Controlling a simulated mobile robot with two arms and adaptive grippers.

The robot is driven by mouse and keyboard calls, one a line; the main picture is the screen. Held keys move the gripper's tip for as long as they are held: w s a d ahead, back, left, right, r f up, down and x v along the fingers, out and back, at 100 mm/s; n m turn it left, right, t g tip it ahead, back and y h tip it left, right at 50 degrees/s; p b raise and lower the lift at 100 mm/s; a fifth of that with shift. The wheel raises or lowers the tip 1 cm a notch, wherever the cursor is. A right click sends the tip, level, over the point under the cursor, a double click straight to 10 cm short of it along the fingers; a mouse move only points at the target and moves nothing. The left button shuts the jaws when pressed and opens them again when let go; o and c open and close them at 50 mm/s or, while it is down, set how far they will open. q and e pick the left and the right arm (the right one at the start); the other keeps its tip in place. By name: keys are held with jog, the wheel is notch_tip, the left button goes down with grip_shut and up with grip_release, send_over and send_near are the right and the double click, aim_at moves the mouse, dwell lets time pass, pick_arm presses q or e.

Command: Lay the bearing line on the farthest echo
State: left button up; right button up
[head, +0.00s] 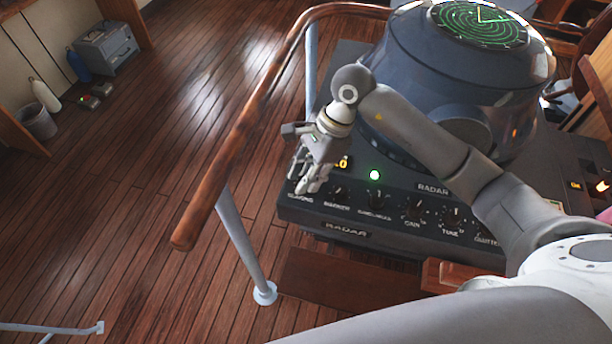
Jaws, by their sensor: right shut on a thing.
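The radar console (335,228) stands at the right, with a row of knobs and labels on its front panel. My right gripper (312,188) is shut on the leftmost knob, above the label that seems to read BEARING; the fingers mostly hide this knob. The round radar screen (470,30) on top of the blue-grey housing (420,70) shows green rings and a bright yellowish line near its upper middle. The screen's top is cut by the picture edge, and single echoes are too small to tell. A number display beside my fingers is partly hidden. My left gripper is not in view.
A curved wooden handrail (245,130) on pale posts runs along the console's left side, close to my right gripper. A green lamp (375,174) glows on the panel. A grey box (105,47), bottles and a bin (38,122) stand far left. The plank floor between is clear.

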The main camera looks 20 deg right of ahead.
jog(key=m+b, duration=0.1)
jog(key=m+t+b, duration=0.1)
jog(key=m+b, duration=0.1)
jog(key=m+t+b, duration=0.1)
jog(key=m+b, duration=0.1)
jog(key=shift+s+f, duration=0.1)
jog(key=shift+f, duration=0.15)
jog(key=shift+s+r+m+t+h+b, duration=0.1)
jog(key=shift+r+m+t+h+b, duration=0.15)
jog(key=shift+m+b, duration=0.7)
jog(key=shift+m+t+h+b, duration=0.15)
jog(key=shift+m+t+b, duration=0.2)
jog(key=shift+m+b, duration=0.55)
jog(key=o, duration=1)
jog(key=v, duration=1.2)
jog(key=shift+a, duration=0.15)
